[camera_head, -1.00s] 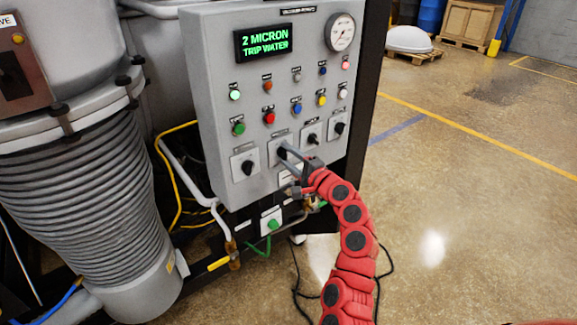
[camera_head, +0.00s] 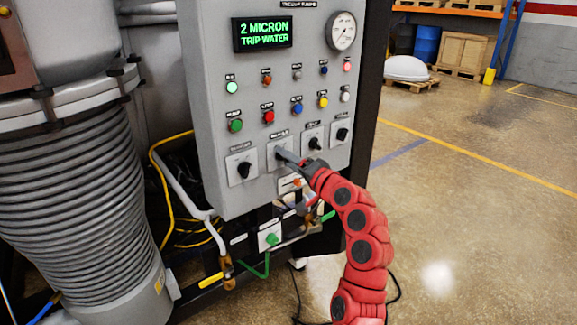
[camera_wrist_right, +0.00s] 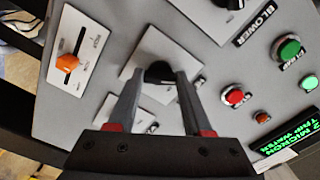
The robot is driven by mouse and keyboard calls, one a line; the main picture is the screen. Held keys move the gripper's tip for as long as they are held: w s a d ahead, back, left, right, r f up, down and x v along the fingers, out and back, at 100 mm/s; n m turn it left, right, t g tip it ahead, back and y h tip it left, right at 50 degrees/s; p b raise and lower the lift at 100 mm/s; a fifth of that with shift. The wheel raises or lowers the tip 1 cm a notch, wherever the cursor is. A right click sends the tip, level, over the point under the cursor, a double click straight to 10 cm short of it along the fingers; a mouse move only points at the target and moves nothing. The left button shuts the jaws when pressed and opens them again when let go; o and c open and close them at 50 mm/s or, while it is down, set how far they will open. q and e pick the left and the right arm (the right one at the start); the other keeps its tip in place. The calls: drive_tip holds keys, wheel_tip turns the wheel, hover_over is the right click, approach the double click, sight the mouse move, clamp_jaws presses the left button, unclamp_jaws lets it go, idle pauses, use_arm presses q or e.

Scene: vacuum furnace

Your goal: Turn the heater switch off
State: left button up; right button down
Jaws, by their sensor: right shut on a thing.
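The grey control panel (camera_head: 214,188) carries a row of black rotary knobs on white plates. My right gripper (camera_head: 282,156) is at the second knob from the left, and its fingers partly hide it. In the right wrist view my right gripper (camera_wrist_right: 158,80) has one finger on each side of this black knob (camera_wrist_right: 160,71), shut on it. The label on its plate is too small or too covered to read, so I cannot confirm that it is the heater switch. My left gripper is not in view.
The leftmost black knob (camera_head: 244,170) and two knobs to the right stand close by. Coloured buttons and a green display (camera_head: 263,35) are above. An orange switch (camera_wrist_right: 67,63) is beside the held knob in the wrist view. Open floor (camera_head: 470,220) lies to the right.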

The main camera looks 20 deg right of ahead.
idle(0.4)
drive_tip(key=shift+c, duration=1.6)
unclamp_jaws()
drive_tip(key=shift+s, duration=0.1)
drive_tip(key=b+v, duration=0.1)
drive_tip(key=v, duration=1.6)
